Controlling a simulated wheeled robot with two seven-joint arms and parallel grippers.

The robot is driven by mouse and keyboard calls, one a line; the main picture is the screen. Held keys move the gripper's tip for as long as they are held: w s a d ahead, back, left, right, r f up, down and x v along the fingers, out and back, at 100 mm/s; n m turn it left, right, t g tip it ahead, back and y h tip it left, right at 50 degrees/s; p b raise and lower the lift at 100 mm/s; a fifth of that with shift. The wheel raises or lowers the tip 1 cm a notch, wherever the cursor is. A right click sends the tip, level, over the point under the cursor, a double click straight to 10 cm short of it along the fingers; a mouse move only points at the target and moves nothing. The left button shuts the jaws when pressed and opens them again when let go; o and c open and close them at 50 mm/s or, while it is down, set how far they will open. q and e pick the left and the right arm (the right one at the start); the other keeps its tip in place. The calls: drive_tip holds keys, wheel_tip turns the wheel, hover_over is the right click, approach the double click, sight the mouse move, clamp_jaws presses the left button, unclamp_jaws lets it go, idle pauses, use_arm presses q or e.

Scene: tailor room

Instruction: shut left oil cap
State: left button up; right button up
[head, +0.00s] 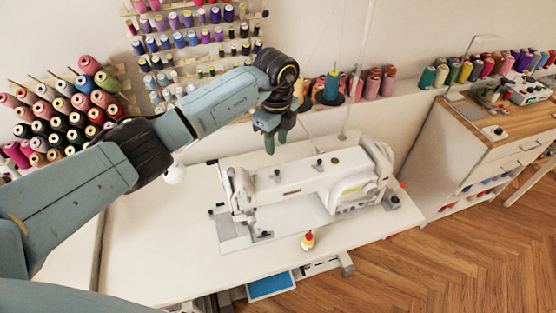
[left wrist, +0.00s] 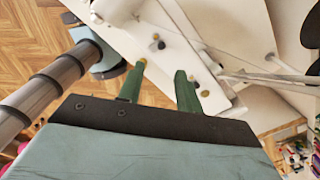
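A white sewing machine (head: 310,183) stands on a pale table. Small dark knobs stand on its top, one toward the left (head: 277,172) and one near the middle (head: 319,162). I cannot tell surely which is the left oil cap, or whether it is open or shut. My left gripper (head: 275,143) hangs above and behind the machine's left part, apart from it. In the left wrist view, its two green fingers (left wrist: 160,68) are spread with nothing between them. The machine's white top (left wrist: 170,28) with a dark knob (left wrist: 161,45) shows beyond them. My right gripper is not in view.
A red and yellow small bottle (head: 308,240) stands at the table's front. A thin upright thread stand (head: 348,75) rises behind the machine. Spool racks (head: 190,40) line the wall. The table's left part (head: 160,235) is clear.

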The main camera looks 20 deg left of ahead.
use_arm(q)
hover_over(277, 170)
wheel_tip(277, 170, down, 4)
drive_tip(key=shift+s+f, duration=0.1)
drive_tip(key=shift+f, duration=0.05)
wheel_tip(277, 170, down, 5)
drive_tip(key=shift+f, duration=0.4)
drive_tip(key=c, duration=0.7)
clamp_jaws()
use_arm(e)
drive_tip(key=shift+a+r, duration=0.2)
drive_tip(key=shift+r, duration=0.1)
